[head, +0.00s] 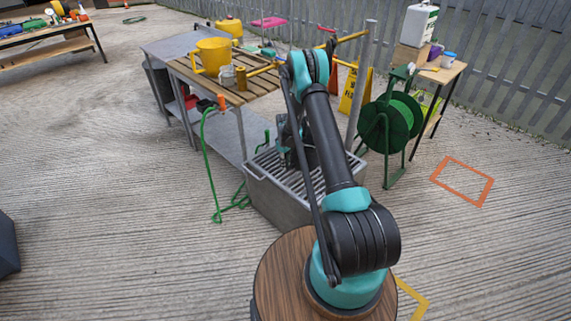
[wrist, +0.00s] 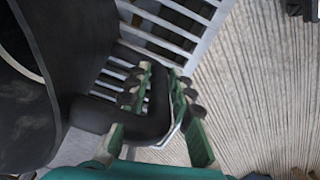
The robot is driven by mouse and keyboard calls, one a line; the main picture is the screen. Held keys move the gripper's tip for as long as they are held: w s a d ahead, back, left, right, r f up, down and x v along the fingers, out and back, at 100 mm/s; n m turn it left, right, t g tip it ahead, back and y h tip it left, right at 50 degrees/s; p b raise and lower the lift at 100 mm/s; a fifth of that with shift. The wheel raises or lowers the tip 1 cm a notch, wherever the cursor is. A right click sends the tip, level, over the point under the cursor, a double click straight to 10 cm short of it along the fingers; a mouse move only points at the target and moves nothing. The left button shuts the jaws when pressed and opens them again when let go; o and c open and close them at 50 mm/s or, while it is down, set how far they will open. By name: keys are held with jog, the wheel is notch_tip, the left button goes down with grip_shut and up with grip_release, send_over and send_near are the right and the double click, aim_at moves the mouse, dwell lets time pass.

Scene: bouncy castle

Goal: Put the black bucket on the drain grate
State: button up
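The black bucket (wrist: 25,110) fills the left side of the wrist view, with a curved rim and a dark handle-like part reaching right. My gripper (wrist: 160,75) has its green-padded fingers closed on either side of that black part. The drain grate (wrist: 165,25) shows as pale metal bars beyond the fingertips. In the head view the drain grate (head: 322,182) tops a grey box in front of me. My gripper (head: 287,150) is over its far left part. My arm hides most of the bucket there, and I cannot tell whether it touches the bars.
A slatted table (head: 258,84) holding a yellow bucket (head: 213,55) stands behind the grate. A green hose reel (head: 388,128) stands close on the right. A green hose (head: 204,150) hangs to the ground on the left. Open concrete lies on both sides.

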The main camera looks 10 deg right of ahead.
jog(key=shift+o, duration=1.2)
jog(key=shift+r, duration=0.1)
notch_tip(320, 180, up, 12)
jog(key=s+d+r+m+t, duration=0.1)
jog(key=s+r+m, duration=0.1)
jog(key=s+r, duration=0.7)
jog(key=s+d+r+m+t, duration=0.1)
jog(key=s+d+r+m, duration=0.1)
jog(key=s+r, duration=0.65)
jog(key=s+d+r+m+t, duration=0.1)
jog(key=s+m, duration=0.4)
jog(key=s, duration=1.9)
jog(key=shift+r+t, duration=0.4)
jog(key=shift+t, duration=0.1)
